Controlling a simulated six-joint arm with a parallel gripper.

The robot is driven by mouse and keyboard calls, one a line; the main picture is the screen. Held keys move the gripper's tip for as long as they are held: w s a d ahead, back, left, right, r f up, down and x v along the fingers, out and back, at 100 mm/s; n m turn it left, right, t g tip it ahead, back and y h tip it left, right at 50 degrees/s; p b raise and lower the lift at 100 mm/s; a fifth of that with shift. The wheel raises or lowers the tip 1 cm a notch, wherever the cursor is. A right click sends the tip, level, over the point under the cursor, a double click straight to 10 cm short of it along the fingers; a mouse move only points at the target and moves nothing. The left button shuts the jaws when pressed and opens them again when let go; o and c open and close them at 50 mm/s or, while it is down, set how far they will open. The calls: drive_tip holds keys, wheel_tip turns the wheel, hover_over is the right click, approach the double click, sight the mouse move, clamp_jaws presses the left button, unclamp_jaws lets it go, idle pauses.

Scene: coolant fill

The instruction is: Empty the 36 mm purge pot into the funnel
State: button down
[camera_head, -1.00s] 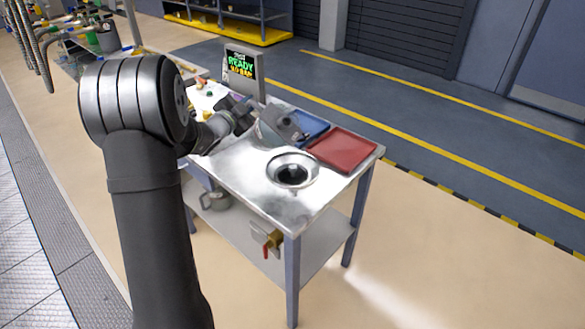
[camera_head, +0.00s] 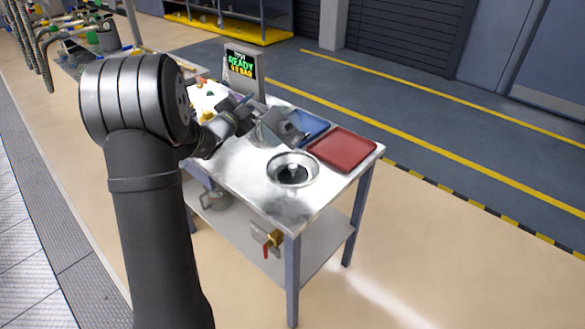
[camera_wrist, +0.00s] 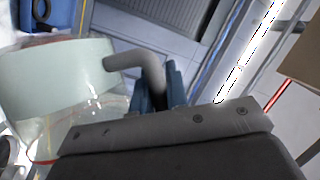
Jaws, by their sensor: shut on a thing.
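My gripper (camera_wrist: 160,86) has its blue fingers shut on the grey bent handle (camera_wrist: 132,60) of a pale, round-walled pot (camera_wrist: 55,75) in the wrist view. In the head view my gripper (camera_head: 257,112) is over the bench, and the grey pot (camera_head: 282,127) it holds looks tilted. The pot is just behind and above the round metal funnel (camera_head: 314,172), which is set in the bench top. The pot's contents do not show clearly. A clear, glassy shape below the pot in the wrist view is too blurred to name.
A red tray (camera_head: 345,150) lies right of the funnel, with a blue tray (camera_head: 312,126) behind it, close to the pot. A display reading READY (camera_head: 241,68) stands at the bench's back. The steel bench top (camera_head: 310,203) is clear in front of the funnel.

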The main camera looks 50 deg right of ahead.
sight(262, 109)
drive_tip(key=shift+s+a+r+m+h+p, duration=0.2)
drive_tip(key=shift+s+r+m+h, duration=0.15)
drive_tip(key=shift+s+m, duration=0.25)
drive_tip(key=shift+s+a+r+m+h+p, duration=0.2)
drive_tip(key=shift+s+m+h, duration=0.15)
drive_tip(key=shift+s+m, duration=0.25)
idle(1.5)
drive_tip(key=shift+s+a+r+m+g+h+p, duration=0.2)
drive_tip(key=shift+s+r+m+h, duration=0.25)
drive_tip(key=shift+s+m, duration=0.3)
drive_tip(key=shift+s+a+r+m+g+h+p, duration=0.15)
drive_tip(key=shift+s+a+r+m+h+p, duration=0.1)
drive_tip(key=shift+s+r+m, duration=0.5)
drive_tip(key=shift+s+a+r+m+g+h+p, duration=0.2)
drive_tip(key=shift+s+r+m+h, duration=0.15)
drive_tip(key=shift+s, duration=0.6)
idle(1.2)
drive_tip(key=w+f+n, duration=0.1)
drive_tip(key=w+d+f+n+y, duration=0.1)
drive_tip(key=w, duration=0.1)
drive_tip(key=w+f+n+t+y, duration=0.1)
drive_tip(key=w, duration=0.1)
drive_tip(key=shift+w+d+f+n, duration=0.15)
drive_tip(key=shift+d+f+n, duration=0.05)
drive_tip(key=shift+d+n, duration=0.15)
